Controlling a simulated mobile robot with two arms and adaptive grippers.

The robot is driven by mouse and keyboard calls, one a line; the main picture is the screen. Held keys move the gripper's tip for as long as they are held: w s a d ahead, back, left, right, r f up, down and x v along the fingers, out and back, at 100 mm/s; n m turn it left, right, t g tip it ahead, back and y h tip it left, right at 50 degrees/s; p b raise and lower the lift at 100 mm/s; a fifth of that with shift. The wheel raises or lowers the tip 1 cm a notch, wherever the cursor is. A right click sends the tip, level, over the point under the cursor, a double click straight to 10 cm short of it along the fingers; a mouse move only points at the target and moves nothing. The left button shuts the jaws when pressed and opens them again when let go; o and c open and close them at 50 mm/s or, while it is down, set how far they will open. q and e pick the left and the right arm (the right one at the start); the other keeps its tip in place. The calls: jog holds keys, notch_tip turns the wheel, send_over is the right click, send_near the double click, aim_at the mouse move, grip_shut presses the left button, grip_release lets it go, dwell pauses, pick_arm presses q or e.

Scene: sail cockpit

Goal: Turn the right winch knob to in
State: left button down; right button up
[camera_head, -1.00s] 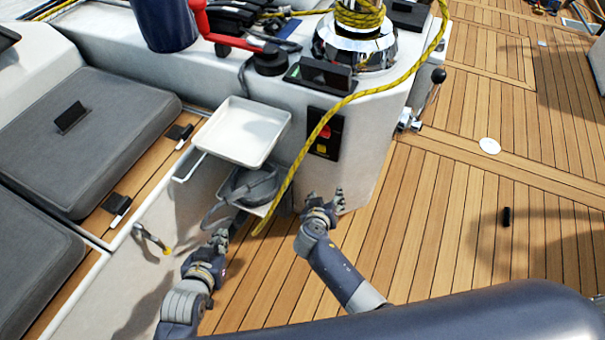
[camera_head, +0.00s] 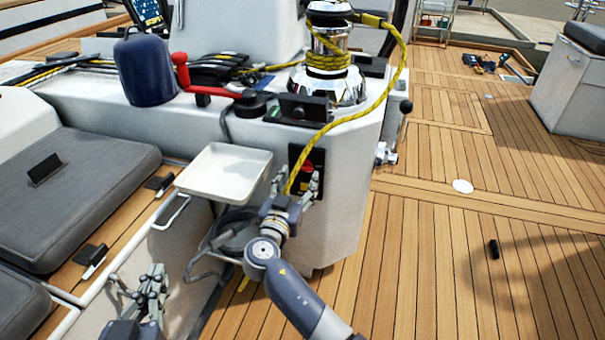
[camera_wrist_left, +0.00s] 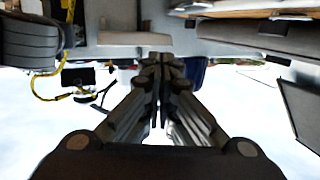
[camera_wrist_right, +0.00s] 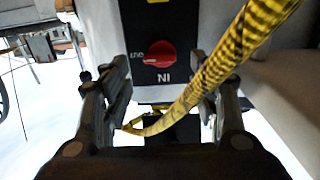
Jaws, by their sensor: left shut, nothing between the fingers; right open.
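The red winch knob (camera_head: 305,168) sits on a black panel (camera_head: 293,153) on the white pedestal's front, below the chrome winch (camera_head: 336,75). In the right wrist view the knob (camera_wrist_right: 159,54) has upside-down "IN" lettering below it and a small label at its left; its pointer is unclear. My right gripper (camera_head: 297,184) is open in front of the panel, its fingers spread to either side of the knob, apparently without touching it. The yellow rope (camera_wrist_right: 228,58) runs diagonally between camera and panel, across the right finger. My left gripper (camera_head: 150,287) is shut and empty, low at left.
A white tray (camera_head: 225,172) juts from the pedestal left of the panel. Dark coiled line (camera_head: 235,228) hangs below it. A chrome-based lever (camera_head: 393,135) stands on the pedestal's right side. The teak deck (camera_head: 430,250) at right is mostly clear.

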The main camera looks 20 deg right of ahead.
aim_at(304, 170)
pick_arm(q)
jog(key=shift+w+d+r+t, duration=0.1)
jog(key=shift+r+t, duration=0.2)
jog(key=shift+r, duration=0.25)
jog(key=shift+w+d+r+t, duration=0.1)
jog(key=shift+r+t, duration=0.2)
jog(key=shift+r, duration=0.2)
pick_arm(e)
jog(key=shift+x, duration=2.25)
jog(key=shift+c, duration=0.6)
jog(key=c, duration=0.9)
